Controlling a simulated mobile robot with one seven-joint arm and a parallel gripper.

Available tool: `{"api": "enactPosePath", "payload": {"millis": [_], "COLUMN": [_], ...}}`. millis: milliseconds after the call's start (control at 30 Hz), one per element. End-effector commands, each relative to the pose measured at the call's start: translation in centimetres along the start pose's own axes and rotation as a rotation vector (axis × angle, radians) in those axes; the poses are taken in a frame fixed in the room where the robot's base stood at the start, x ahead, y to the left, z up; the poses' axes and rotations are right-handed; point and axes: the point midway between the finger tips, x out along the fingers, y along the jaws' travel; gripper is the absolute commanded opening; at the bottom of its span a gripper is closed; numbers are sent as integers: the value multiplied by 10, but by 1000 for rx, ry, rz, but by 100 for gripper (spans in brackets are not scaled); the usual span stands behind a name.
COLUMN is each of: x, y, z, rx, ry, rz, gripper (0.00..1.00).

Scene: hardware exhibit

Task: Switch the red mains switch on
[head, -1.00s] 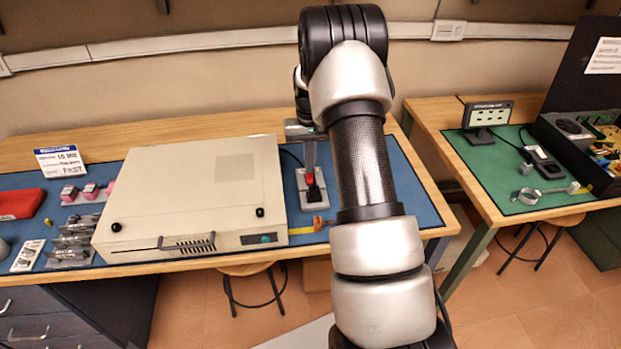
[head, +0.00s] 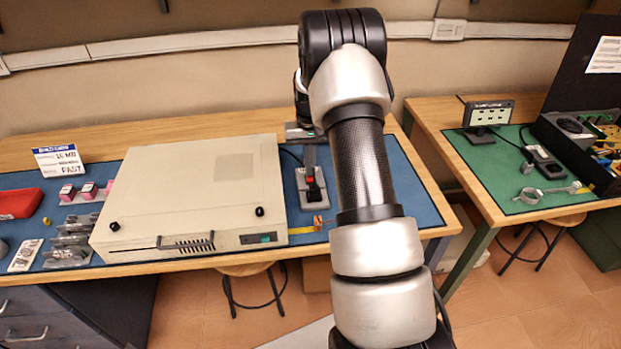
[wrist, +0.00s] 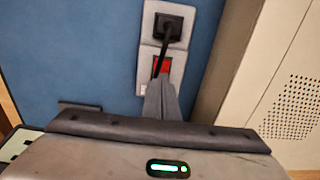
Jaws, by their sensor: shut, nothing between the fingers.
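The red mains switch (head: 310,181) sits on a grey switch box (head: 313,196) on the blue mat, right of the beige computer case. In the wrist view the red switch (wrist: 160,66) shows just beyond my fingertips, below a black plug (wrist: 168,28) in the box's socket. My gripper (head: 309,172) is shut and empty, pointing down at the switch. In the wrist view its closed fingers (wrist: 161,92) cover part of the switch's near edge. I cannot tell whether the fingertips touch it, nor which way the rocker is tilted.
The beige computer case (head: 190,190) stands close left of the switch box. A small orange item (head: 318,222) lies in front of the box. A second table with a green mat (head: 510,185) stands at the right. Blue mat (head: 418,200) is clear right of my arm.

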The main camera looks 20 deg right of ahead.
Motion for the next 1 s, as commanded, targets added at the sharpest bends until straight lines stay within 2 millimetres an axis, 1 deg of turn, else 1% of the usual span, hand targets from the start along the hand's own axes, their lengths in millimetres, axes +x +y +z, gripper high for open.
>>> {"api": "enactPosePath", "payload": {"millis": [133, 267, 1000], "x": [-2, -10, -69], "y": [0, 0, 0], "z": [0, 0, 0], "rx": [0, 0, 0], "ry": [0, 1, 1], "rz": [0, 0, 0], "gripper": [0, 0, 0]}}
